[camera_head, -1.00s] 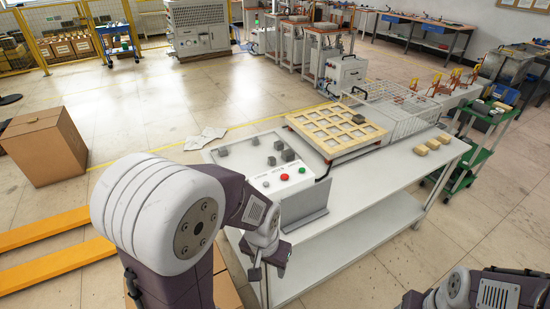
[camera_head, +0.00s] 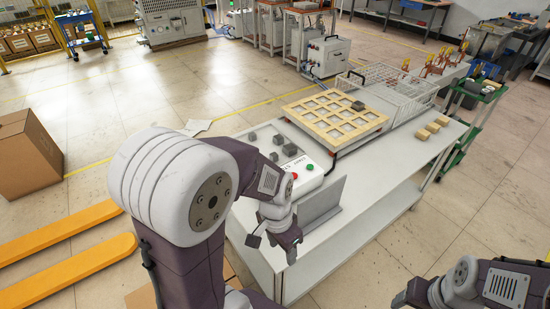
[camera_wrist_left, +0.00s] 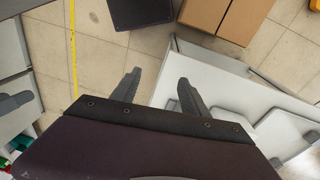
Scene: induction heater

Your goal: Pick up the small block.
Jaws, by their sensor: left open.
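Several small dark grey blocks (camera_head: 290,150) sit at the near left end of the white table, by the control box. Another dark block (camera_head: 358,106) lies on the pale wooden grid frame. Several small tan blocks (camera_head: 432,128) sit at the table's right side. Which block is the small block, I cannot tell. My left gripper (camera_head: 291,250) hangs at the table's near edge, in front of the control box and apart from all blocks. In the left wrist view its two fingers (camera_wrist_left: 158,82) are spread with nothing between them. My right gripper (camera_head: 408,298) is partly seen at the bottom right; its jaws are unclear.
The control box (camera_head: 310,180) with red and green buttons and an upright grey plate (camera_head: 322,200) stand near my left gripper. A wire basket (camera_head: 385,95) is at the back. The table's right front (camera_head: 375,190) is clear. A cardboard box (camera_head: 28,150) stands left.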

